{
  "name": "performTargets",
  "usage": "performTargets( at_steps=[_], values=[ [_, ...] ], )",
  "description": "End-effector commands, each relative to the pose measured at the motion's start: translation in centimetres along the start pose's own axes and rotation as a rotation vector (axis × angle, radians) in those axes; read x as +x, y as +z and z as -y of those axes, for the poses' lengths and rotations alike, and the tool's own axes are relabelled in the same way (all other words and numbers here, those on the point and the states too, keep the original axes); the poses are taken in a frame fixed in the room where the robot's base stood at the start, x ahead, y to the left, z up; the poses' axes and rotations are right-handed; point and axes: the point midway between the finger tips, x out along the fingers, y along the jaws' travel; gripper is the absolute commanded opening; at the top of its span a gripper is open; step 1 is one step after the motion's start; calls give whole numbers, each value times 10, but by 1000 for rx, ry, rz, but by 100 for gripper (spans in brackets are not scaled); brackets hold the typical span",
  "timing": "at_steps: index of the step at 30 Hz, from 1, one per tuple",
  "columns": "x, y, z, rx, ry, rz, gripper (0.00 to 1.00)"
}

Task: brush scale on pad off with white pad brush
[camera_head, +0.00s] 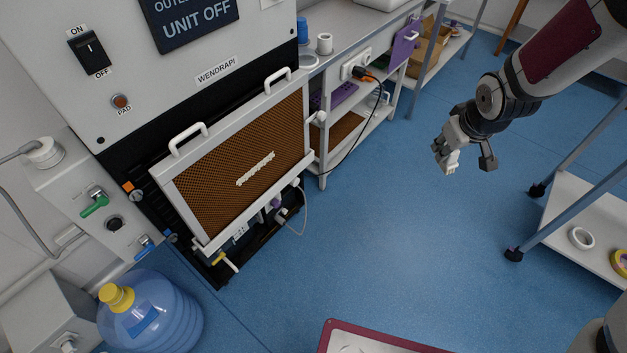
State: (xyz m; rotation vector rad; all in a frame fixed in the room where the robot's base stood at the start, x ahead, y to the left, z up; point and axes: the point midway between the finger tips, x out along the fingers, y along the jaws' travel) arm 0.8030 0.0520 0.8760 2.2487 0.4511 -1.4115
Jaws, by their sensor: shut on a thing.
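The brown honeycomb pad (215,185) stands tilted in a white frame with two handles, at the front of the grey WENDRAPI unit. A short, pale, lumpy streak of scale (255,170) lies across the middle of the pad. My gripper (456,158) hangs in the air over the blue floor, well to the right of the pad and apart from it. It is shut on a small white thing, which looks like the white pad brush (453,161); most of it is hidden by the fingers.
A shelf bench (345,125) with a cable and plug stands right of the unit. A blue water bottle (150,315) stands at lower left. A wheeled cart (570,225) is at right, and a red-rimmed tray (375,338) at the bottom. Blue floor between is clear.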

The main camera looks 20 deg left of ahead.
Motion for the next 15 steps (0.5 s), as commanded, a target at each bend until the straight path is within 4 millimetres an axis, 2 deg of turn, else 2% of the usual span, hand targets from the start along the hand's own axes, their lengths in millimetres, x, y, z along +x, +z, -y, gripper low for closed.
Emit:
performTargets(
  at_steps=[1,3,9,15],
  values=[
    [28,-9,10,-99,0,-19,0],
    [50,-21,22,-235,8,-54,0],
    [100,-48,53,-564,42,-177,0],
    [141,-69,88,-850,83,-342,0]
  ],
)
